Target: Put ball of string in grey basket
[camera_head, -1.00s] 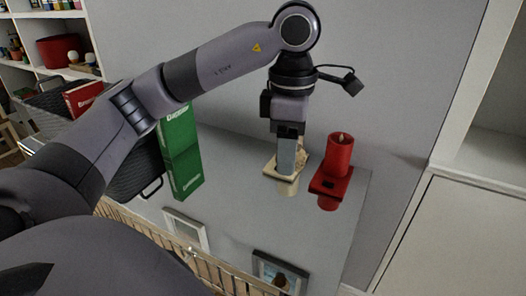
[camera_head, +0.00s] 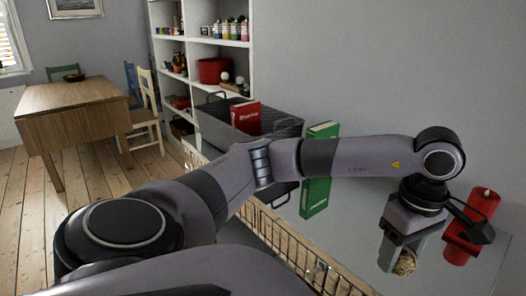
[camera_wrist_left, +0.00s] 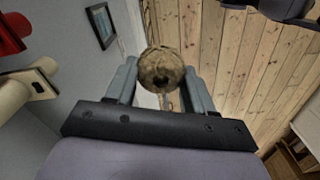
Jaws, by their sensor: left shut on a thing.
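My left gripper (camera_head: 402,262) is shut on the ball of string (camera_head: 406,263), a tan, rough round ball. In the left wrist view the ball (camera_wrist_left: 161,69) sits between the two fingertips, with floorboards far below. The grey basket (camera_head: 282,128) is dark grey with a handle. It stands in the middle of the head view, to the left of the gripper, and is partly hidden by my arm. A red book (camera_head: 246,118) stands up out of it. My right gripper is not in view.
A green book or box (camera_head: 317,195) stands to the right of the basket. A cream holder (camera_wrist_left: 36,82) shows in the wrist view. Shelves (camera_head: 200,30) stand behind the basket.

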